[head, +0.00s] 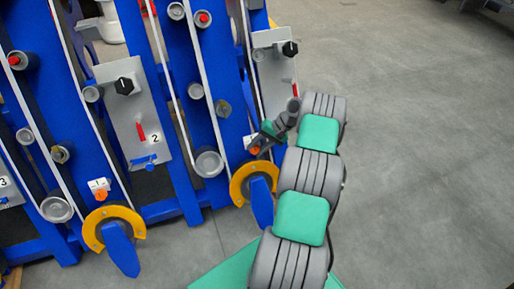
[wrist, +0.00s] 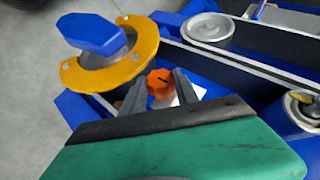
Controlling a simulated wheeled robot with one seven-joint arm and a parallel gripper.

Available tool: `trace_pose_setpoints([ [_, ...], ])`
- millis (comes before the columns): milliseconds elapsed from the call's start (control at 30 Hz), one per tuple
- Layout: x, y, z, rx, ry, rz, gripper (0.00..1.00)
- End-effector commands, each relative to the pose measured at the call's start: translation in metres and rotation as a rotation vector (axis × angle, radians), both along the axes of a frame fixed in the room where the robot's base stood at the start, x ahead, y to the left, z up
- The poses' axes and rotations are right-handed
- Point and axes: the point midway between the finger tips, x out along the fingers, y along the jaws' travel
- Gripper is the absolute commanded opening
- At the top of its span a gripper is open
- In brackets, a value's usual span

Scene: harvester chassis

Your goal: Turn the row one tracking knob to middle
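An orange knob (wrist: 160,83) shows between the two dark fingers of my gripper (wrist: 159,78) in the wrist view. The fingers are apart, one on each side of it; I cannot tell whether they touch it. A white plate (wrist: 190,94) lies beside the knob, partly hidden by the right finger. A small dark mark shows on the knob, but its exact setting is too small to read. In the head view my gripper (head: 263,140) is at the rightmost row, just above the orange knob (head: 253,150), which is partly covered.
A yellow bracket (wrist: 135,60) with a blue lever (wrist: 90,33) stands close to the knob. A grey roller (wrist: 208,28) is beyond it. The neighbouring row has another orange knob (head: 101,194) and a panel marked 2 (head: 140,110). The floor at right is clear.

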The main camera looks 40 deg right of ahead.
Motion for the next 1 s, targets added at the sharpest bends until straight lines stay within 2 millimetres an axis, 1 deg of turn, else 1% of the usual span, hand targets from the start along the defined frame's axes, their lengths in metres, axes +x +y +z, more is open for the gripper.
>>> trace_pose_setpoints([
  [33, 0.0, 0.0, 0.0, -0.001, -0.001, -0.001, 0.41],
  [233, 0.0, 0.0, 0.0, -0.001, 0.0, 0.001, 0.57],
  [500, -0.001, -0.001, 0.003, -0.001, 0.0, 0.001, 0.57],
  [567, -0.002, -0.005, 0.008, -0.002, -0.001, 0.0, 0.57],
  [800, -0.016, -0.032, 0.046, -0.003, 0.0, -0.001, 0.57],
  [900, -0.02, -0.04, 0.057, -0.001, -0.001, -0.001, 0.57],
  [1000, -0.022, -0.044, 0.061, 0.0, 0.001, 0.001, 0.57],
])
